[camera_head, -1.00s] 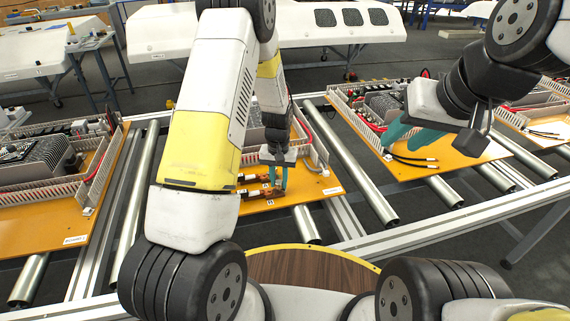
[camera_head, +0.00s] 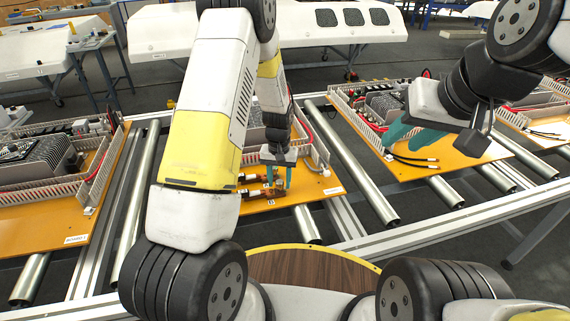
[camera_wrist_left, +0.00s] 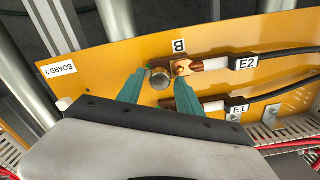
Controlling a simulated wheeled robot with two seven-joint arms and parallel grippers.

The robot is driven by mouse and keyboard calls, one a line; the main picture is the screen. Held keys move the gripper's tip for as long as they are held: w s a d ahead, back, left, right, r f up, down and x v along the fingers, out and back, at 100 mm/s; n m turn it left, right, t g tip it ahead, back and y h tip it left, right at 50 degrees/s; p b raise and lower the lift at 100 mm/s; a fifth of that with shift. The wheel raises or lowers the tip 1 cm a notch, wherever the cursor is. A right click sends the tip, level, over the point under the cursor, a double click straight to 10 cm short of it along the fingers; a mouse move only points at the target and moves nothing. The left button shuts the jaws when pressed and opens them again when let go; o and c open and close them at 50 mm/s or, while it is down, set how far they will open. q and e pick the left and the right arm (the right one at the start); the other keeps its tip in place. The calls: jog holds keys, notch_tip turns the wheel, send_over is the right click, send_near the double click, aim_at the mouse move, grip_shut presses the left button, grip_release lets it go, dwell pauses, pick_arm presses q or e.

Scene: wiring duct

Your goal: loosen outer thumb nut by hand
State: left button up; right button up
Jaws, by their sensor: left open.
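My left gripper (camera_wrist_left: 160,82) is open, with one teal finger on each side of the nut. I cannot tell whether either finger touches it. A second copper lug (camera_wrist_left: 168,104), on the cable tagged E1, lies just behind the right finger. In the head view my left gripper (camera_head: 279,184) is low over the board's front edge. My right gripper (camera_head: 412,138) hangs over the board to the right, its teal fingers apart and empty.
The boards lie on a roller conveyor (camera_head: 370,190). A grey slotted duct (camera_head: 318,150) runs along the middle board's edge. Another board (camera_head: 62,210) lies to the left. Black cables run from the lugs to the right in the left wrist view.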

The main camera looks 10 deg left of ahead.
aim_at(280, 180)
pick_arm(q)
jog(key=shift+m, duration=0.5)
jog(key=o, duration=0.6)
jog(key=shift+c, duration=0.2)
jog(key=shift+r, duration=3.9)
notch_tip(280, 180, up, 7)
